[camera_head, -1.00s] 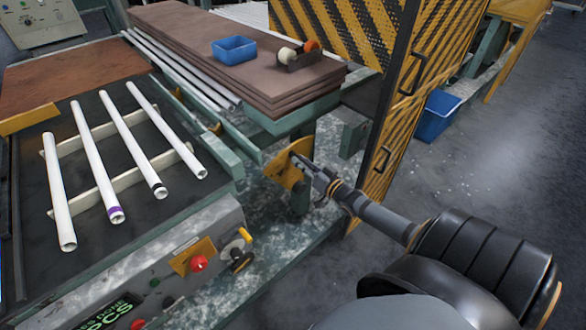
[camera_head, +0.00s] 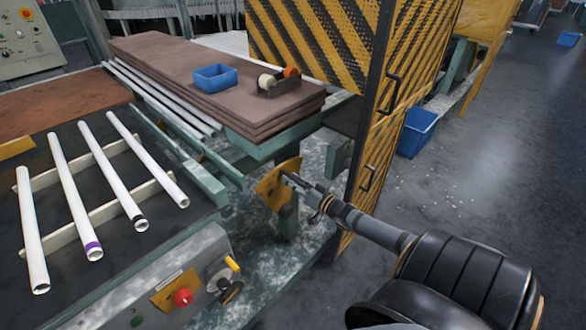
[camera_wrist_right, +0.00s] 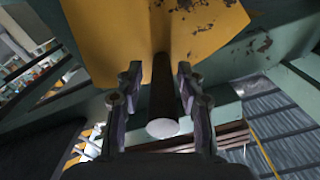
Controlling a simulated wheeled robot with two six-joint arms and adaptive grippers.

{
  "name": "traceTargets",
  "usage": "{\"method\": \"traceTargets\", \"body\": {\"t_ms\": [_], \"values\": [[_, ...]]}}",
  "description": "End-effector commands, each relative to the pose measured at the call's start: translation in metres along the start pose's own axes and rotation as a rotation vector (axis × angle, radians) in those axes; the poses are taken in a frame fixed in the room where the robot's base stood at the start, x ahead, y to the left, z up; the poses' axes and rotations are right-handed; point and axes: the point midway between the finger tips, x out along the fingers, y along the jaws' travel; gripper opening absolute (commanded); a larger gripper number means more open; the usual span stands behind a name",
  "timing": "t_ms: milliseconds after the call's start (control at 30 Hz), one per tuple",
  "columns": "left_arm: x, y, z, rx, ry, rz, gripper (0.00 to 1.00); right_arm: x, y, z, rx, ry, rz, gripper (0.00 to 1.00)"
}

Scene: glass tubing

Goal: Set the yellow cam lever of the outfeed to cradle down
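The yellow cam lever (camera_head: 270,187) is a worn yellow plate on a green post below the end of the brown board stack. It also shows in the right wrist view (camera_wrist_right: 105,35), with a dark round handle (camera_wrist_right: 163,95) sticking out toward the camera. My right gripper (camera_head: 287,180) is at the plate. In the right wrist view its fingers (camera_wrist_right: 158,88) stand on either side of the handle. A gap shows on the left and the right finger is very near; firm contact on both sides is not visible. My left gripper is not in view.
A control box with a red button (camera_head: 183,297) and a small yellow-handled lever (camera_head: 232,263) stands left of the plate. White tubes (camera_head: 75,190) lie on a rack farther left. A striped yellow guard (camera_head: 380,120) stands close on the right. A blue bin (camera_head: 417,132) is beyond it.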

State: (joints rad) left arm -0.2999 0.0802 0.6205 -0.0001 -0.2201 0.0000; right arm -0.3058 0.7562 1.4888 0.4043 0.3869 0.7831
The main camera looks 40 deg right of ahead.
Motion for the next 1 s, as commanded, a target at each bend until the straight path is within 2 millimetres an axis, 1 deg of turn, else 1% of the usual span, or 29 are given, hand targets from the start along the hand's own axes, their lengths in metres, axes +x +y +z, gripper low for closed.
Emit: {"method": "traceTargets", "body": {"t_ms": [300, 367, 433, 533, 700, 800, 900, 1000], "values": [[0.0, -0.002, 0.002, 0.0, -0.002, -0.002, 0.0, -0.001, -0.001, 0.0, 0.001, 0.001, -0.002, 0.45], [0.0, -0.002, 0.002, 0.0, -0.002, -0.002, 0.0, -0.004, -0.001, 0.0, 0.002, 0.0, -0.002, 0.45], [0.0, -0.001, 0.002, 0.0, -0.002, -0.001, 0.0, -0.011, 0.0, 0.001, 0.0, -0.003, -0.002, 0.45], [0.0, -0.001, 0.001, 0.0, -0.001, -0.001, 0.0, -0.027, 0.0, 0.002, 0.001, -0.006, -0.001, 0.45], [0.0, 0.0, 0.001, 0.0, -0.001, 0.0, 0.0, -0.068, -0.001, 0.002, -0.002, -0.01, -0.004, 0.45], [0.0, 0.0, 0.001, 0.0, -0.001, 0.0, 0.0, -0.089, -0.001, 0.002, -0.002, -0.009, -0.003, 0.45], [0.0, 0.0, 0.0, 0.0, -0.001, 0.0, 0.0, -0.104, -0.001, 0.002, -0.001, -0.007, -0.003, 0.45], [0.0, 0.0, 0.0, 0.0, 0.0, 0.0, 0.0, -0.114, 0.0, 0.001, 0.0, -0.004, -0.002, 0.45]]}}
